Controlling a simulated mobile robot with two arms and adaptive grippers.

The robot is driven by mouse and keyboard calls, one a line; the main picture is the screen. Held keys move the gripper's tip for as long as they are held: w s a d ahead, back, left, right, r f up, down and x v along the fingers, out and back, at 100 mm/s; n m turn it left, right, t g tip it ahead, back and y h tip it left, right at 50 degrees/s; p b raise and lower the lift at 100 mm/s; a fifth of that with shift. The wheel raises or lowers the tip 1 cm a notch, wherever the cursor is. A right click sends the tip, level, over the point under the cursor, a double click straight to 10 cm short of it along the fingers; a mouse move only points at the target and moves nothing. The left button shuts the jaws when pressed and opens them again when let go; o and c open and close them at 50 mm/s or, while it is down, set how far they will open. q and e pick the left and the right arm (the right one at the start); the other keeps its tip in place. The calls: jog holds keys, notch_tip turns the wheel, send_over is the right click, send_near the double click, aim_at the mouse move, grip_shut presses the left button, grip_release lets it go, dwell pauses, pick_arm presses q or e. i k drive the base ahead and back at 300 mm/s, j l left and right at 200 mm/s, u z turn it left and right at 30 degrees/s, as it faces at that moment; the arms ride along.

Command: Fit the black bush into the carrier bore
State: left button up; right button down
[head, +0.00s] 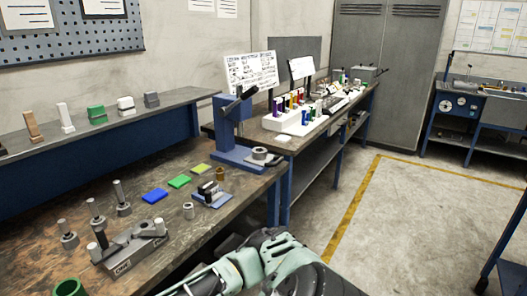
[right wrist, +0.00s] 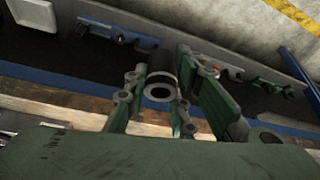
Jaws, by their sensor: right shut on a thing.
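A black bush (right wrist: 163,66), a short dark cylinder with a lighter ring-shaped end and a hole, is in the right wrist view. My right gripper (right wrist: 160,92) is shut on it, with green fingers on both sides. In the head view, my right arm shows at the bottom, and the bush cannot be made out there. A grey ring-shaped part (head: 260,154) sits on the base of a blue press (head: 232,125). A grey lettered block (head: 131,246) stands on the near bench. I cannot tell which of these is the carrier, and no bore is clearly visible. My left gripper is not in view.
Blue and green pads (head: 155,195) (head: 179,181), a small blue fixture (head: 212,194) and a grey sleeve (head: 188,211) lie on the wooden bench (head: 160,165). Several upright pins stand at left. A green ring (head: 69,288) is at the front edge.

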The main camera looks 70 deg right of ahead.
aim_at(259, 157)
jog(key=k+l, duration=0.1)
jog(key=l, duration=1.15)
jog(key=k+l, duration=0.15)
jog(key=l, duration=1.1)
jog(key=k, duration=0.05)
